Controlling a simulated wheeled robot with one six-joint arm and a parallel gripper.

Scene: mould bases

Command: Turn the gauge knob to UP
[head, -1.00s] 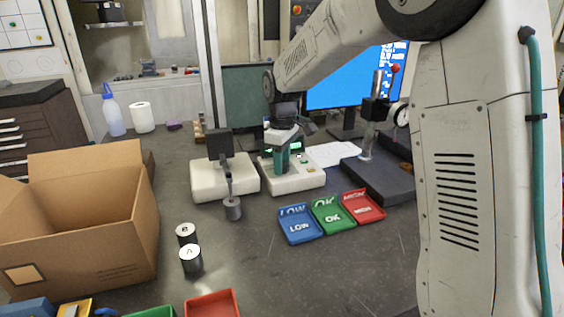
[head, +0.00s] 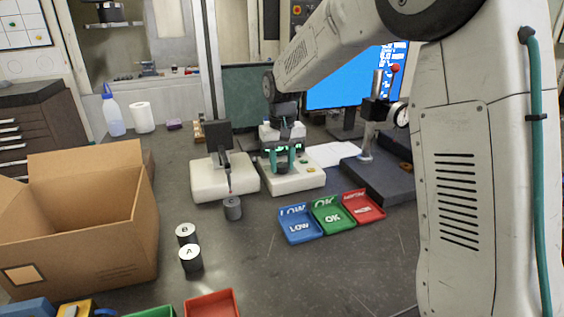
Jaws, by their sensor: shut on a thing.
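The gauge is a low white box (head: 308,181) with a small green-lit display, partly covered by my gripper, and small buttons at its right. My gripper (head: 287,162) is over the left part of this box, pointing down. Its two teal fingers are shut on the dark gauge knob (head: 283,168), one finger on each side. Any marks around the knob are too small or hidden to read. To the left, a white base (head: 209,182) carries a dark upright head with a thin stem. The stem reaches down to the top of a grey cylinder (head: 233,208).
Blue LOW (head: 299,226), green OK (head: 331,218) and red (head: 364,208) trays lie in front of the gauge. Cylinders B (head: 186,234) and A (head: 190,259) stand near an open cardboard box (head: 110,245). A dial stand (head: 374,178) is at the right.

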